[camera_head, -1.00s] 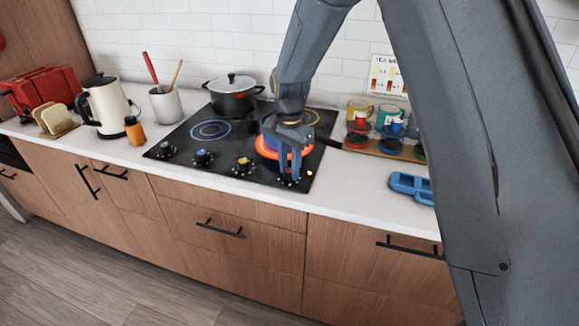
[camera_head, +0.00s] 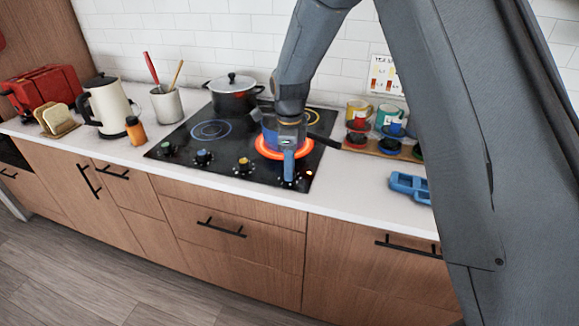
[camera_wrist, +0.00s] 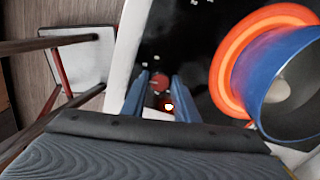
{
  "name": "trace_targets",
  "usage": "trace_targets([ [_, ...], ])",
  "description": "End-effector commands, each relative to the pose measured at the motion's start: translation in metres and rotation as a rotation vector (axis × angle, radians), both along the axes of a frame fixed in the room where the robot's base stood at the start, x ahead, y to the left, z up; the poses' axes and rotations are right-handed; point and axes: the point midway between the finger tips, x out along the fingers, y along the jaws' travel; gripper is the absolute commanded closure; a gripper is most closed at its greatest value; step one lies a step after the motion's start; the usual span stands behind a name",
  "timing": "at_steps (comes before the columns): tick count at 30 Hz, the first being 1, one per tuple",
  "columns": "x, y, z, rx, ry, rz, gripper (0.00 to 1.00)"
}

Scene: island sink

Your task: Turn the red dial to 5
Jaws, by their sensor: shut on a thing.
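The red dial (camera_wrist: 160,82) shows between the blue fingers of my gripper (camera_wrist: 160,97) in the wrist view, near the front edge of the black cooktop (camera_wrist: 185,45). My gripper is shut on it. In the head view my gripper (camera_head: 289,176) points down at the cooktop's front right corner and hides the dial. The number the dial points to cannot be read.
A blue pan (camera_wrist: 252,80) sits on the glowing orange burner (camera_head: 262,150), close beside my gripper. Yellow (camera_head: 243,165), blue (camera_head: 203,157) and green (camera_head: 167,148) dials line the cooktop's front to the left. A blue tray (camera_head: 410,186) lies on the clear counter at right.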

Motion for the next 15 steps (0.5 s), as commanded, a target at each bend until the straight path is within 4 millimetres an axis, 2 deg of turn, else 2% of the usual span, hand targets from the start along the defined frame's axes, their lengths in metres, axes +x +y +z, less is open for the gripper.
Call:
trace_targets([
  [15, 0.0017, 0.0012, 0.0022, 0.003, -0.005, -0.416, 0.95],
])
